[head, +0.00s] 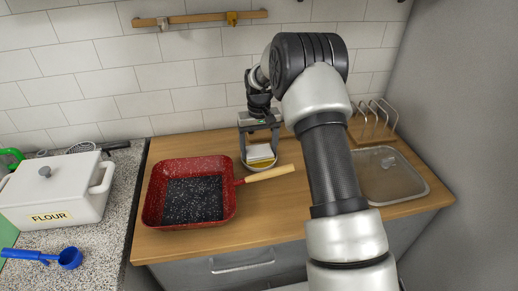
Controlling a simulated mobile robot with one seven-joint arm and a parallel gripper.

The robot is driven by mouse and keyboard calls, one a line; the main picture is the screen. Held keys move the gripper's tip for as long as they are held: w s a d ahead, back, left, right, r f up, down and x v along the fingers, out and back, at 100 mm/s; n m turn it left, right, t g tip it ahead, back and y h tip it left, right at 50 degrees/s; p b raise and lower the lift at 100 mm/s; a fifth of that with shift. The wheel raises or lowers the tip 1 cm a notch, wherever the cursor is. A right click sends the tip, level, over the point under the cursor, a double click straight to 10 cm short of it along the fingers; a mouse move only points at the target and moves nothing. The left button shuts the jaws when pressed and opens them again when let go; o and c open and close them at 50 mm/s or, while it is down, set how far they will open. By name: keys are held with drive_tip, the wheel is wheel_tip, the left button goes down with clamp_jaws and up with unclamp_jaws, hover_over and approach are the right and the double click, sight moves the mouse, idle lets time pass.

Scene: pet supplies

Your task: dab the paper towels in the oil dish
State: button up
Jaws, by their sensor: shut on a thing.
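My gripper (260,141) points down over the oil dish and is shut on the paper towels (259,152), a small white folded pad. The oil dish (263,167) is a small round bowl with yellow oil, on the wooden counter behind the pan's handle. The towels' lower edge is at the oil in the picture; I cannot tell if they touch it. The gripper and towels hide the back of the dish.
A red speckled square pan (170,222) stands left of the dish, its wooden handle (270,174) passing close in front of the dish. A white flour box (55,196) and blue scoop (68,258) are at the left.

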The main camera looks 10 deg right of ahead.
sight(259, 150)
drive_tip(key=shift+r+p, duration=1.9)
drive_tip(key=shift+r, duration=1.5)
